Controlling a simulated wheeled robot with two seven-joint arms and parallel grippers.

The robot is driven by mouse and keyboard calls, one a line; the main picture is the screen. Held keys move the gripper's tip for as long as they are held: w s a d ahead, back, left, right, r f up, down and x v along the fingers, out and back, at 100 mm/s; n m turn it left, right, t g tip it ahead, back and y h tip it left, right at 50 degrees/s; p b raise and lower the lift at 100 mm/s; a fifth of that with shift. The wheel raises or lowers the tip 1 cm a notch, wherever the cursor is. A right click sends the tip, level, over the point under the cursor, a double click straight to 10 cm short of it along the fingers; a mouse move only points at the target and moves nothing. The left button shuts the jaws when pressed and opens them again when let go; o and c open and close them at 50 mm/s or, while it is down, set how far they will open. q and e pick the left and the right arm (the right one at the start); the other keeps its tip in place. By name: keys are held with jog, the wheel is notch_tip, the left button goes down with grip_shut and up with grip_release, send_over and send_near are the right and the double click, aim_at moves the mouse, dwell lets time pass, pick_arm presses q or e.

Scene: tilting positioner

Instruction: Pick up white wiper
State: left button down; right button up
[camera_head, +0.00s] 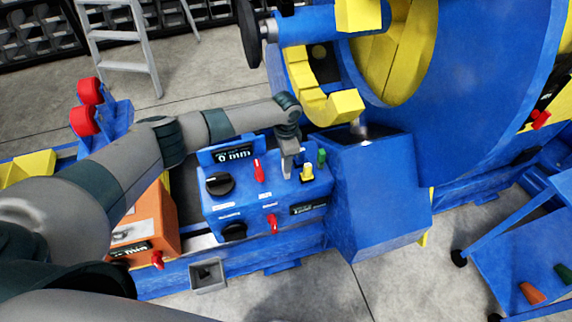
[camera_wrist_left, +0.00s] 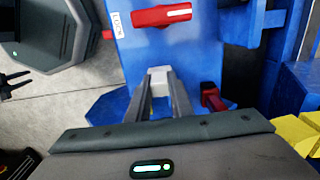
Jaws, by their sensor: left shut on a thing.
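My left gripper (camera_head: 289,168) reaches in from the left and points down over the blue control box (camera_head: 232,208). In the left wrist view its two fingers (camera_wrist_left: 161,92) are shut on a small white block (camera_wrist_left: 160,72), which looks like the white wiper. Only the block's end shows between the fingertips. Blue surface lies behind it, and I cannot tell whether the block touches it. In the head view the gripper hides the block.
A yellow knob (camera_head: 307,173) and a green knob (camera_head: 322,157) stand close right of the gripper. Red levers (camera_head: 259,171) and a black dial (camera_head: 219,184) are on the box. A sloped blue housing (camera_head: 378,195) stands right, the large blue positioner (camera_head: 480,95) behind.

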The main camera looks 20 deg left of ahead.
pick_arm(q)
jog(key=shift+r, duration=0.1)
jog(key=shift+r+b, duration=0.3)
jog(key=shift+r, duration=0.2)
jog(key=r, duration=0.1)
jog(key=r+b, duration=0.1)
jog(key=d+r, duration=0.1)
jog(key=shift+s+r, duration=0.15)
jog(key=shift+s, duration=0.1)
jog(key=s+d+r+b, duration=0.2)
jog(key=s+d+r, duration=0.3)
jog(key=d, duration=0.4)
jog(key=shift+s+r+b, duration=0.2)
jog(key=shift+r+b, duration=0.2)
jog(key=shift+r, duration=0.4)
